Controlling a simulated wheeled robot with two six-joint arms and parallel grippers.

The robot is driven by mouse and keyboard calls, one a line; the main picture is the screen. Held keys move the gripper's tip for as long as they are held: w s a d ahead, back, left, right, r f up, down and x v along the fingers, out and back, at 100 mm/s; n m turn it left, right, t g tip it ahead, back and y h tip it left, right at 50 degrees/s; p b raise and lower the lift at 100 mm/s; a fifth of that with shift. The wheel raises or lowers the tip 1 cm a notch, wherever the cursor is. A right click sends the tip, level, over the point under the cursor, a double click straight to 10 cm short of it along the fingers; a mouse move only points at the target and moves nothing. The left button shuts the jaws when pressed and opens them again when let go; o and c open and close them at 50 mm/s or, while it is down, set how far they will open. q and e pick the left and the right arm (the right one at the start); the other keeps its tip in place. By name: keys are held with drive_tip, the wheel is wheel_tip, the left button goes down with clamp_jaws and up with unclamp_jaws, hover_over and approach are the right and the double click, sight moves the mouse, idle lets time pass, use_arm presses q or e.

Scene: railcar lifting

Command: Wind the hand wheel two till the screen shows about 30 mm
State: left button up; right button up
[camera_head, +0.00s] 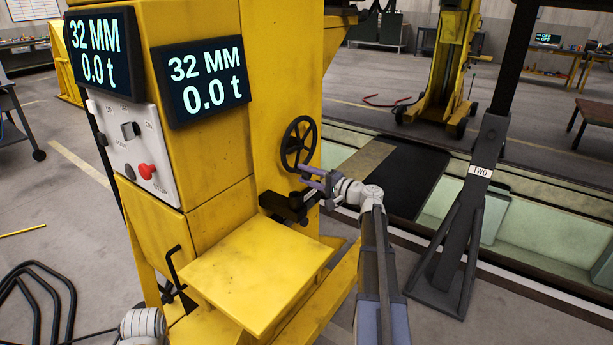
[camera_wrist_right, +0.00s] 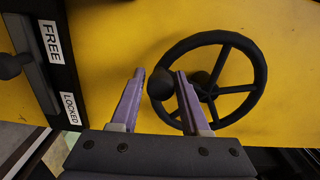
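The black hand wheel (camera_head: 287,146) is on the side of the yellow lifting column, and it fills the right half of the right wrist view (camera_wrist_right: 262,72). Its round knob (camera_wrist_right: 160,84) is at the wheel's left rim. My right gripper (camera_head: 305,173) is at the wheel's lower edge. Its two purple fingers (camera_wrist_right: 160,80) stand on either side of the knob, with a small gap showing, so it looks open. Both the front screen (camera_head: 206,81) and the left screen (camera_head: 99,48) read 32 MM and 0.0 t. My left gripper is out of view.
A lever plate marked FREE and LOCKED (camera_wrist_right: 52,75) is left of the wheel. A yellow ledge (camera_head: 255,275) juts out below. A dark stand labelled TWO (camera_head: 481,171) is to the right. A panel with a red button (camera_head: 147,171) is at left.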

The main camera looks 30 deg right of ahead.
drive_tip(key=shift+o, duration=1.1)
drive_tip(key=v, duration=0.7)
drive_tip(key=shift+s, duration=0.4)
drive_tip(key=shift+d, duration=0.15)
